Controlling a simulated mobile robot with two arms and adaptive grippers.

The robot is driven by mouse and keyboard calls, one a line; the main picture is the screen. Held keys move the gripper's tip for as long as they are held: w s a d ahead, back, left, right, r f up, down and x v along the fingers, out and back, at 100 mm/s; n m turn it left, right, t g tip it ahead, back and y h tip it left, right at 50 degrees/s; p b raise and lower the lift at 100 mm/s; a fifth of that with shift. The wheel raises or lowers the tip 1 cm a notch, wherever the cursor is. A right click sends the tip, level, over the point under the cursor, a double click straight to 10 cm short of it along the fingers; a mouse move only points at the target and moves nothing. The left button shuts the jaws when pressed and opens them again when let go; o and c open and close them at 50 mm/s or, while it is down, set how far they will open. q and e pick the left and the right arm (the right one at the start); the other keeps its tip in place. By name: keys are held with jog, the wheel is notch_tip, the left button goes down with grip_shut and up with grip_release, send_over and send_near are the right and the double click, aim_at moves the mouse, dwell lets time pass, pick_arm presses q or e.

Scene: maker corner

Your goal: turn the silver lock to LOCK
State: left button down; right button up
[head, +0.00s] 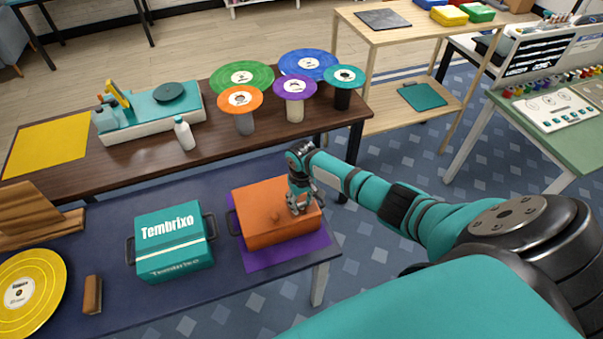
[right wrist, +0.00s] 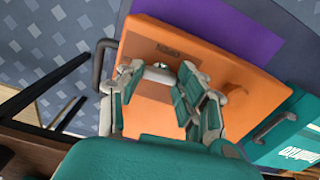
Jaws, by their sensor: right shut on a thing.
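The orange box (head: 268,228) lies closed on a purple mat (head: 288,252) at the right end of the dark blue table. My right gripper (head: 299,204) is over the right part of its top face. In the right wrist view, its fingers are shut on the silver lock (right wrist: 160,74), which shows as a pale piece between the fingertips. A small brown label plate (right wrist: 172,52) is beside the lock, its lettering too small to read. Which way the lock points is hidden by the fingers. My left gripper is not in view.
An orange knob (head: 275,217) stands on the box top, left of my right gripper. A teal Tembrixo box (head: 172,262) stands to the left. Behind, a brown table (head: 150,158) holds a turntable, a white bottle (head: 184,134) and several discs on stands.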

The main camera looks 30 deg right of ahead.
aim_at(301, 204)
jog(key=shift+m, duration=0.6)
jog(key=shift+w, duration=0.1)
jog(key=o, duration=1.2)
jog(key=shift+c, duration=0.2)
jog(key=shift+r, duration=0.1)
notch_tip(301, 204, up, 12)
